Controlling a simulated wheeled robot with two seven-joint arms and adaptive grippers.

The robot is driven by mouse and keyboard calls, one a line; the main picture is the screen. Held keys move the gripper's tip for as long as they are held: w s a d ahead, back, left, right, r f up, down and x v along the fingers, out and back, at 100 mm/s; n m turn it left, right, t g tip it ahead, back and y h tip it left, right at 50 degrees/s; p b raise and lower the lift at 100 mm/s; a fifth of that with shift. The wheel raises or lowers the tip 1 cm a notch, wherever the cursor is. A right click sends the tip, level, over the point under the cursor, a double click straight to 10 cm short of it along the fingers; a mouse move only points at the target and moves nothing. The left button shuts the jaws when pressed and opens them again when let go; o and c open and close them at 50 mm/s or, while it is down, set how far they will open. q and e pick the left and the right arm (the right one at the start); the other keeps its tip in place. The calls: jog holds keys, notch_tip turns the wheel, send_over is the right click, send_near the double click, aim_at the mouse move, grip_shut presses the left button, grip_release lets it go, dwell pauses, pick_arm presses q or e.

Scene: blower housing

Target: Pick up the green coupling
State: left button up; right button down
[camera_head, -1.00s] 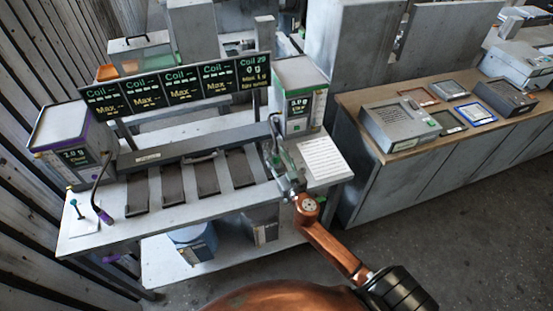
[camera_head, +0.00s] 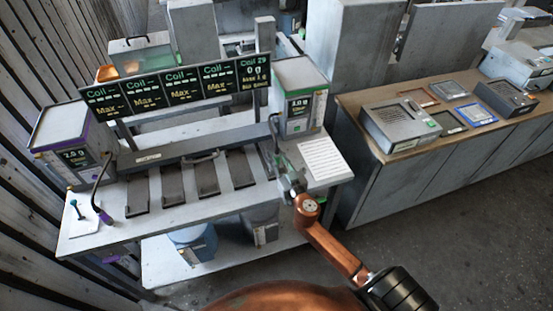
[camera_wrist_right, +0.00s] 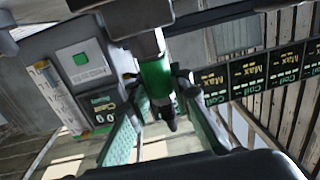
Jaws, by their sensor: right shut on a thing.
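The green coupling (camera_wrist_right: 156,76) shows in the right wrist view as a green band with a dark tip below it. It sits between the green-padded fingers of my right gripper (camera_wrist_right: 163,118), which is shut on it. In the head view my right gripper (camera_head: 284,164) is at the right end of the bench, in front of the right dispenser (camera_head: 300,100) with its dark hose. The coupling is too small there to tell from the fingers. My left gripper is not in view.
A row of dark plates (camera_head: 172,184) lies on the bench left of my gripper, below the coil display boards (camera_head: 175,88). A white printed sheet (camera_head: 323,158) lies close on the right. A left dispenser (camera_head: 70,145) has a purple-ended hose. A side counter (camera_head: 370,105) holds devices.

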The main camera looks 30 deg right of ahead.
aim_at(277, 152)
jog(key=shift+r, duration=0.55)
notch_tip(277, 152, up, 2)
jog(key=shift+r+p, duration=0.25)
jog(key=shift+p, duration=0.45)
jog(key=s+a+r+p, duration=0.2)
jog(key=s+a+r, duration=0.7)
jog(key=a, duration=0.1)
jog(key=shift+a+r, duration=0.2)
jog(key=shift+a, duration=0.1)
jog(key=shift+s, duration=0.1)
